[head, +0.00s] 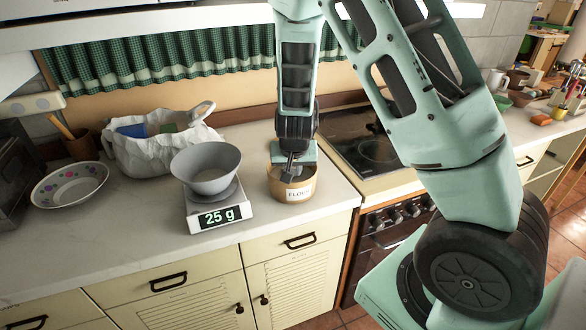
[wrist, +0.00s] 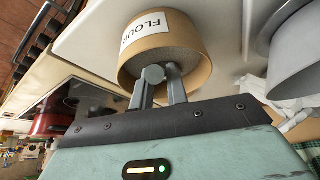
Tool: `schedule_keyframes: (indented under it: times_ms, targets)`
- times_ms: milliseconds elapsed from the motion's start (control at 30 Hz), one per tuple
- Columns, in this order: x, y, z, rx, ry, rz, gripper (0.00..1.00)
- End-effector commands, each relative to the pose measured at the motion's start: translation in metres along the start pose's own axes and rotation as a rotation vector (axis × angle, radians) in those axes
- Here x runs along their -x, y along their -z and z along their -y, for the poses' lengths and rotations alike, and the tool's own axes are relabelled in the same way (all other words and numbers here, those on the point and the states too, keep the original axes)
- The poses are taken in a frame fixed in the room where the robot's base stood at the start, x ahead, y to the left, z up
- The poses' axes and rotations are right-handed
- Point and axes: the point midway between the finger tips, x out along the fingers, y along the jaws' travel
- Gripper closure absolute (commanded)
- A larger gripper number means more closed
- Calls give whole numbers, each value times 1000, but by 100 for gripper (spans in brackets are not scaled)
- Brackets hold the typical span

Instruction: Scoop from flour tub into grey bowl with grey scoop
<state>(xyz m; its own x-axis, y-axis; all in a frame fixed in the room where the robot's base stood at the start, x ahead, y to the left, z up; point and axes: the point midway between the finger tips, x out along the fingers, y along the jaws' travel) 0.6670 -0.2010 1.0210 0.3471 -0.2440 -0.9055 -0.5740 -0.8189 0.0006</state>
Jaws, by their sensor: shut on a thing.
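The flour tub (head: 292,191) is a round tan container labelled FLOUR on the counter, right of the scale. In the wrist view the tub (wrist: 190,30) lies just ahead of my fingers, with pale flour inside. My gripper (head: 291,163) points down over the tub's mouth, shut on the grey scoop (head: 289,174). In the wrist view the scoop's round grey handle end (wrist: 153,73) shows between the fingers; its bowl is hidden, so its depth in the flour cannot be told. The grey bowl (head: 205,164) stands on a white scale (head: 205,216) reading 25 g.
A crumpled white bag (head: 150,155) stands behind the bowl. A flowered dish (head: 70,184) is at the left. A dark stove top (head: 365,145) lies right of the tub. Bare counter (head: 110,245) is free in front at the left.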

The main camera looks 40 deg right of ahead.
Motion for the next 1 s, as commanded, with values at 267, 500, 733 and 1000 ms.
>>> schedule_keyframes:
  times_ms: [267, 500, 733, 1000]
  targets:
    - [0, 0, 0, 0, 0, 0, 100]
    - [4, 2, 0, 0, 0, 0, 100]
    - [18, 8, 0, 1, 0, 0, 100]
    - [34, 16, 0, 1, 0, 0, 100]
